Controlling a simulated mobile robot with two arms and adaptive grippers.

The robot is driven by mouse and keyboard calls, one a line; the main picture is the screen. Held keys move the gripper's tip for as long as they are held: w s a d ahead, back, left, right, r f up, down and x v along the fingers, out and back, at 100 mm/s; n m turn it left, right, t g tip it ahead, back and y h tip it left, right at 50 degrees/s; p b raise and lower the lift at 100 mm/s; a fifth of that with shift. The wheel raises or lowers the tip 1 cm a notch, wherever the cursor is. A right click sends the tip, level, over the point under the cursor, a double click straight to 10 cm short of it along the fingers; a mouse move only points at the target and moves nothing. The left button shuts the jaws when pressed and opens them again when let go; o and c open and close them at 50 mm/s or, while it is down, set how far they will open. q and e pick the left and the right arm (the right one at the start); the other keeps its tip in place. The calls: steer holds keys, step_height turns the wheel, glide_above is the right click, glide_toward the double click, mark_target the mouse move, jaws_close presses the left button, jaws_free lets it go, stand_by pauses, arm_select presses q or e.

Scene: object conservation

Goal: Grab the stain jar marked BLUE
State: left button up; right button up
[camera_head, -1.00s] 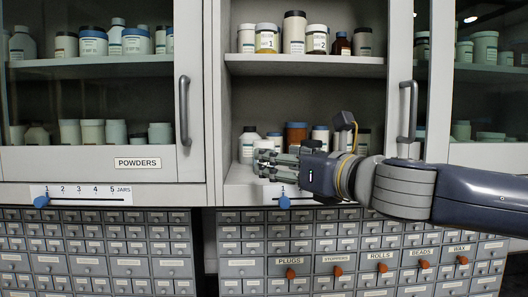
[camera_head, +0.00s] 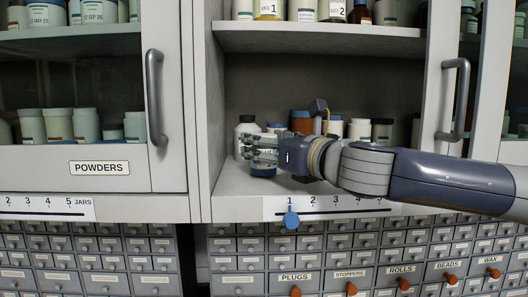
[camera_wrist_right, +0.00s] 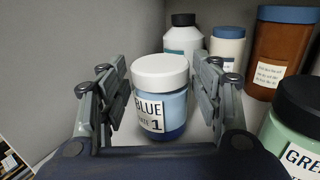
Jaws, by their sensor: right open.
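The BLUE stain jar (camera_wrist_right: 160,98) has a white lid, a pale blue upper part, a dark blue base and a label reading BLUE and 1. It stands upright in the right wrist view, between the two fingers of my right gripper (camera_wrist_right: 160,100). The fingers are open, with a small gap on each side of the jar. In the head view my right gripper (camera_head: 262,148) reaches into the lower shelf of the open cabinet and hides most of the jar; its dark blue base (camera_head: 263,171) shows below the fingers. My left gripper is not in view.
A green jar with a black lid (camera_wrist_right: 294,128) stands close on the right. Behind are a white bottle with a black cap (camera_wrist_right: 184,38), a blue-lidded cream jar (camera_wrist_right: 227,45) and a brown jar (camera_wrist_right: 279,50). The cabinet's left wall is near.

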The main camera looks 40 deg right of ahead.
steer(key=shift+w+d, duration=0.15)
steer(key=shift+w, duration=0.25)
steer(key=shift+w+r+p, duration=0.15)
steer(key=shift+p, duration=0.2)
steer(key=shift+w+r+p, duration=0.1)
steer(key=shift+w+p, duration=0.25)
steer(key=shift+w+d+f+p, duration=0.1)
steer(key=shift+w+d+p, duration=0.1)
steer(key=shift+w+p, duration=0.55)
steer(key=shift+w+d+f+p, duration=0.1)
steer(key=shift+w+d+p, duration=0.15)
steer(key=shift+w, duration=0.85)
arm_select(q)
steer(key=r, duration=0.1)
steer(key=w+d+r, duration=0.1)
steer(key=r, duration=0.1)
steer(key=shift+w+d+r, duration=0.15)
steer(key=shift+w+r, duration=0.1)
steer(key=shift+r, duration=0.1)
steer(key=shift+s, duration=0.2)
arm_select(e)
steer(key=shift+s+a, duration=0.1)
steer(key=c, duration=1.1)
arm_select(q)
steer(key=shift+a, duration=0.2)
arm_select(e)
steer(key=shift+c, duration=0.3)
